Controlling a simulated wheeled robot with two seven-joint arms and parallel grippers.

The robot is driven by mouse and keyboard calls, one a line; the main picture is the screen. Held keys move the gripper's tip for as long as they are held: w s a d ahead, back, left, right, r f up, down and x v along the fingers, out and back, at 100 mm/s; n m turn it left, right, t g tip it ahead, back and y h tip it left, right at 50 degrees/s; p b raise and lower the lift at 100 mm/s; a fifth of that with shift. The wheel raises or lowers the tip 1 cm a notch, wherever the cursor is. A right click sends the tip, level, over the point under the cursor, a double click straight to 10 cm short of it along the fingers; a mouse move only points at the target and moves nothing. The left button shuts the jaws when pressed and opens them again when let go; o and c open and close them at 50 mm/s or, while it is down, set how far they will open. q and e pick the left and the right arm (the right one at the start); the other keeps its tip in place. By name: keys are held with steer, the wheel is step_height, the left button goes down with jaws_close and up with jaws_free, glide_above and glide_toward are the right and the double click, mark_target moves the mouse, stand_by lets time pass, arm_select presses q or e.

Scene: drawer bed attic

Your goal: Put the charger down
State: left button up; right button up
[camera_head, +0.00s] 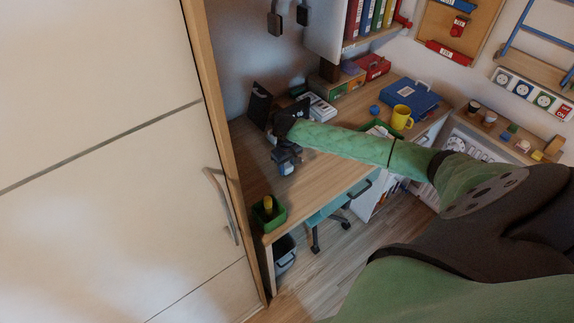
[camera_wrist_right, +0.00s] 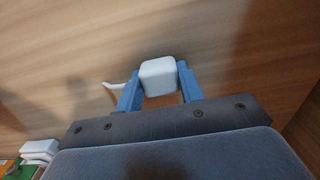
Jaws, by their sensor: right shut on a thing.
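The charger (camera_wrist_right: 158,75) is a small white block with rounded edges, and a short white cable or plug end (camera_wrist_right: 113,86) sticks out at its left. My right gripper (camera_head: 287,165) is shut on it, with one blue finger on each side in the right wrist view. The wooden desk top (camera_head: 325,172) lies beneath. I cannot tell whether the charger touches the desk or hangs just above it. In the head view the charger is hidden by my gripper. My left gripper is not in view.
A dark laptop-like item (camera_head: 260,103) stands behind my right gripper. A yellow mug (camera_head: 401,117) and blue case (camera_head: 409,97) stand to the right. Bare desk surrounds the gripper's front side. A white cabinet door (camera_head: 100,160) fills the left.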

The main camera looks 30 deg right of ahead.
steer(key=o, duration=1.3)
steer(key=shift+f, duration=0.1)
